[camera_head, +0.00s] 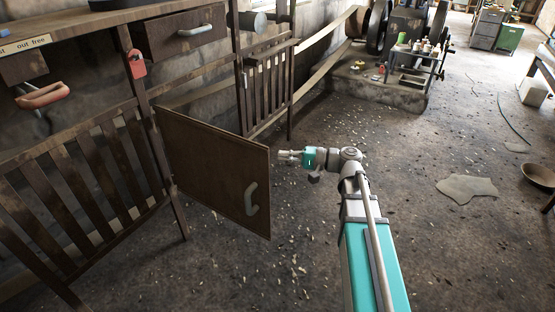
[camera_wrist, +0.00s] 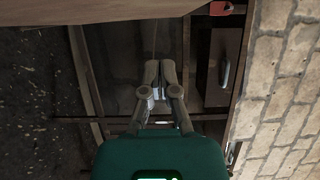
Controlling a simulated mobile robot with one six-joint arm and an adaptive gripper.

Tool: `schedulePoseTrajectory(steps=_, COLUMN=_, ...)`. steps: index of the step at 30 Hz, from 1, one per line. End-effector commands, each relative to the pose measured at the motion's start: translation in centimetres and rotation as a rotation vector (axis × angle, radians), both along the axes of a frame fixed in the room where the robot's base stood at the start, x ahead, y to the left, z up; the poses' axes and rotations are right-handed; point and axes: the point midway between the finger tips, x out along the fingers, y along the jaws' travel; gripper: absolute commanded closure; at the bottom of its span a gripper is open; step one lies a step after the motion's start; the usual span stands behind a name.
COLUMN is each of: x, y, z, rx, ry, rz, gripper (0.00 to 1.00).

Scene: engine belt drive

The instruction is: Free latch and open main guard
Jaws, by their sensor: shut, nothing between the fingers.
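The main guard appears to be the brown panel (camera_head: 215,172) with a grey handle (camera_head: 251,198). It stands swung out from the post at its left edge, leaving the frame behind it open. In the wrist view a brown surface, probably this panel (camera_wrist: 100,10), fills the top. My gripper (camera_head: 281,156) is beside the panel's right edge, fingers pointing left; I cannot tell whether it touches. In the wrist view my gripper (camera_wrist: 159,68) has its fingers close together and empty. A red padlock-like piece (camera_head: 137,65) hangs on the post; whether it is the latch is unclear.
A red handle (camera_head: 43,96) juts out at left below a drawer. Slatted wooden guards (camera_head: 85,180) flank the post. A belt (camera_head: 325,60) runs back to a wheeled machine on a plinth. The floor right of my arm is mostly clear, with a flat pale patch (camera_head: 467,188).

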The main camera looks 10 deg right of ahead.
Motion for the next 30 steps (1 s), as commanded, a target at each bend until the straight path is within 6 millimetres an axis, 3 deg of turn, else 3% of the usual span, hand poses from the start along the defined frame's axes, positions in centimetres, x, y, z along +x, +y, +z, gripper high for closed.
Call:
schedulePoseTrajectory(steps=18, x=-3.5, y=-7.1, z=0.0, rx=0.0, ry=0.0, rz=-0.002, gripper=1.0)
schedulePoseTrajectory(steps=30, x=-4.2, y=-8.5, z=0.0, rx=0.0, ry=0.0, rz=0.001, gripper=1.0)
